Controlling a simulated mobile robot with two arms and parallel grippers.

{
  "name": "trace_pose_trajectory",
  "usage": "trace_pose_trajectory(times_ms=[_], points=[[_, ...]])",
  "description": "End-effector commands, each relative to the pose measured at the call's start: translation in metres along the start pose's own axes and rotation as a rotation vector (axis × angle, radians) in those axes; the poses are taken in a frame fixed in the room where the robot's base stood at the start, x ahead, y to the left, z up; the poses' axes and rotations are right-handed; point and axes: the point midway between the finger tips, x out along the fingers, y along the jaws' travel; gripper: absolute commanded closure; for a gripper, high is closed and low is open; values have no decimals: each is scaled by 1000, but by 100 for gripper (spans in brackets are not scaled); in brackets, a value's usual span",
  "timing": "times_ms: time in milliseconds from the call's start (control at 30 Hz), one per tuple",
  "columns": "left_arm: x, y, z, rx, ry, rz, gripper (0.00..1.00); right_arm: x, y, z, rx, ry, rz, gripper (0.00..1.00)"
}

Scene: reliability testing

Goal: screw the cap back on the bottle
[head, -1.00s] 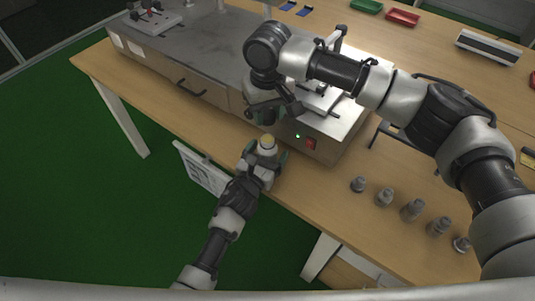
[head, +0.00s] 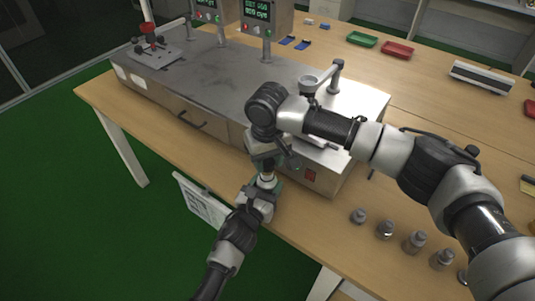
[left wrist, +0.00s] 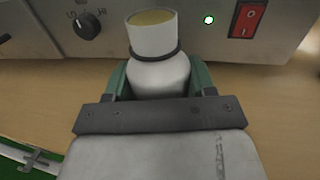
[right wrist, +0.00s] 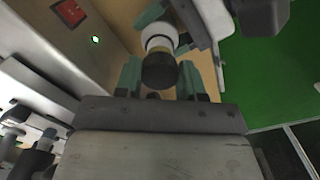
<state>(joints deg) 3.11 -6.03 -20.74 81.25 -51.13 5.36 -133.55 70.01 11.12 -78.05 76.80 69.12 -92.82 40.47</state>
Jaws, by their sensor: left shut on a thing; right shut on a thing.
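The white bottle (left wrist: 158,68) stands upright in my left gripper (head: 266,184), whose green fingers are shut around its body. In the left wrist view its open mouth shows yellowish inside, with a dark ring around the neck. The bottle also shows in the right wrist view (right wrist: 160,36). My right gripper (right wrist: 158,80) is shut on the dark round cap (right wrist: 158,71). In the head view the right gripper (head: 264,160) is just above the bottle's top. The cap lies in line with the bottle in the right wrist view; I cannot tell if they touch.
A grey metal machine (head: 335,165) with a red switch (left wrist: 247,18) and green light stands right behind the bottle. Several small grey bottles or weights (head: 386,230) stand along the table's front edge at right. Green (head: 362,40) and red (head: 397,50) trays lie at the back.

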Motion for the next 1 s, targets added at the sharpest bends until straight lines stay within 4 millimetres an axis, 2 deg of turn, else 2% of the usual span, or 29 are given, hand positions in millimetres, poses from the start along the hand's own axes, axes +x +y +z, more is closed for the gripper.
trace_pose_trajectory(times_ms=[467, 800, 1000], points=[[0, 0, 0, 0, 0, 0, 88, 1, 0, 0, 0, 1, 1, 82], [0, 0, 0, 0, 0, 0, 88, 17, 0, 0, 1, -1, 0, 82], [0, 0, 0, 0, 0, 0, 88, 18, 0, 0, 1, 1, 1, 82]])
